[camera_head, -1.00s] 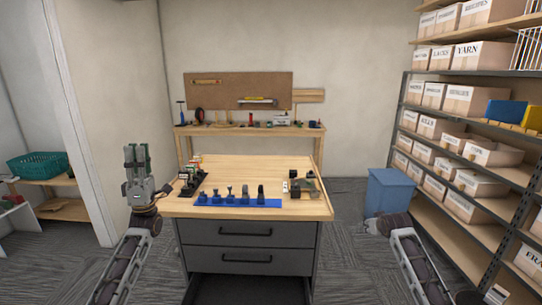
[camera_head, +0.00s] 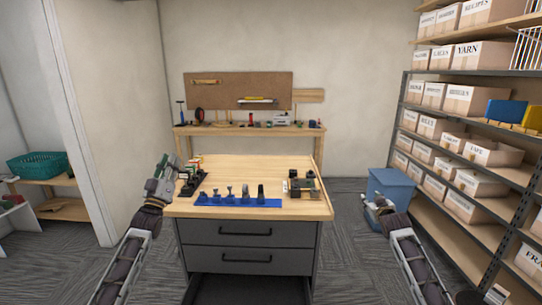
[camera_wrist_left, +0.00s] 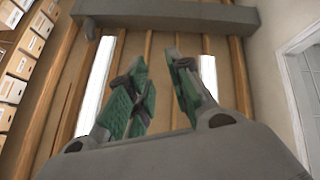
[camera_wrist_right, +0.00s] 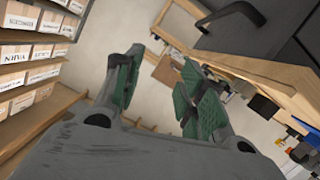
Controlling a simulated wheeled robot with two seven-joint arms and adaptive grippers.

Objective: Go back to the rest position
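My left gripper (camera_head: 170,162) is raised at the left edge of the wooden workbench (camera_head: 300,208), tilted up and to the right. The left wrist view shows its green finger pads (camera_wrist_left: 160,82) apart with nothing between them. My right gripper (camera_head: 370,202) is at the right of the bench, in front of the blue bin. In the right wrist view its green finger pads (camera_wrist_right: 155,80) are spread apart and empty.
On the bench are a blue mat (camera_head: 238,203) with several small tools, a black rack (camera_head: 190,185) at left and dark items (camera_head: 302,186) at right. A blue bin (camera_head: 391,185) and box-filled shelves (camera_head: 470,160) stand at right.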

